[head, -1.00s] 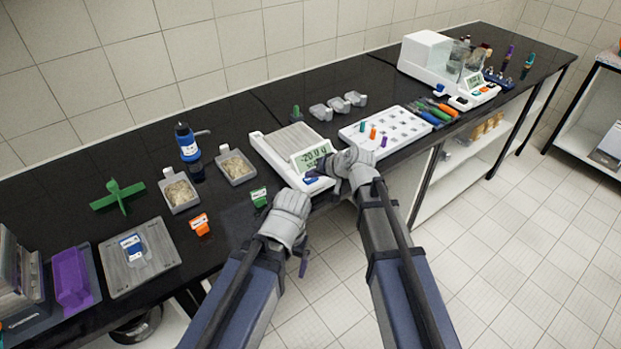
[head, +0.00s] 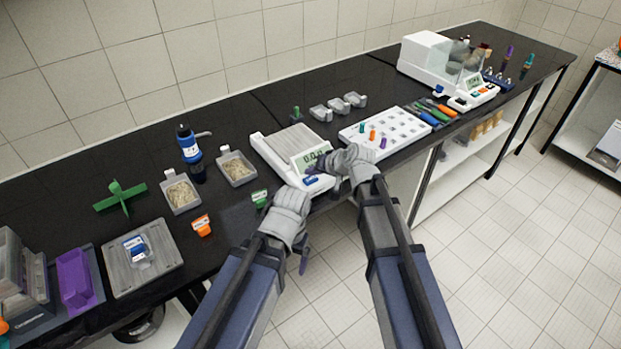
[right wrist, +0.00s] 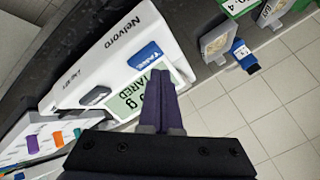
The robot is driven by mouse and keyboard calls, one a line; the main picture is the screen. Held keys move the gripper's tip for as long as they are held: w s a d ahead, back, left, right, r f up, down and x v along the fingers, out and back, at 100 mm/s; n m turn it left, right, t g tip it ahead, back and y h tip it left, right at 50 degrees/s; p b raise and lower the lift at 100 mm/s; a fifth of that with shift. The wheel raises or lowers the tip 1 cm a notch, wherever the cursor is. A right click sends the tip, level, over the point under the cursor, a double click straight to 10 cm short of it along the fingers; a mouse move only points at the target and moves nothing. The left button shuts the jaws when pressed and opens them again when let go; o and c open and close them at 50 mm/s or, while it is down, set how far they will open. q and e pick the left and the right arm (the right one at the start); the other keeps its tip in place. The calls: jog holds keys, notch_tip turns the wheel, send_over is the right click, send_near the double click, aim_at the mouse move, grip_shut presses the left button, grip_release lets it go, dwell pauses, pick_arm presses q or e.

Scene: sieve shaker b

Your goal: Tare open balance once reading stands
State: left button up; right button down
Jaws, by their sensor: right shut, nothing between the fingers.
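The open balance (head: 275,150) is white with a grey pan (head: 291,138) that looks empty. Its display (head: 309,158) starts with 0.0 in the head view. In the right wrist view the display (right wrist: 135,105) shows a g and the word TARED, with some digits hidden by my fingers. The blue tare key (right wrist: 147,57) is at the balance's front; it also shows in the head view (head: 311,180). My right gripper (head: 322,165) is shut and empty, its fingertips over the display and close to the key; contact cannot be told. My left gripper (head: 290,208) hangs at the bench edge, its jaws unclear.
A white rack (head: 360,143) with coloured plugs stands right of the balance. Two trays of grain (head: 180,196) and a blue-labelled bottle (head: 188,145) stand left. Green (head: 259,198) and orange (head: 202,226) tags sit near the front edge. An enclosed balance (head: 428,60) stands far right.

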aim_at(312, 182)
jog(key=shift+r, duration=0.1)
notch_tip(312, 182, up, 5)
jog(key=p, duration=0.5)
dwell(0.7)
jog(key=s+d+f+n+g+h, duration=0.1)
jog(key=s+f+g+h, duration=0.1)
jog(key=s, duration=0.6)
jog(key=s+d+f+n+g+h, duration=0.2)
jog(key=s+h, duration=0.1)
jog(key=s, duration=0.6)
jog(key=s+d+f+n+g+h, duration=0.1)
jog(key=s+d+f+g+h, duration=0.1)
jog(key=s, duration=0.6)
jog(key=shift+s+d+f+g+h, duration=0.25)
jog(key=shift+s+f+g+h, duration=0.1)
jog(key=shift+g, duration=0.25)
dwell(1.8)
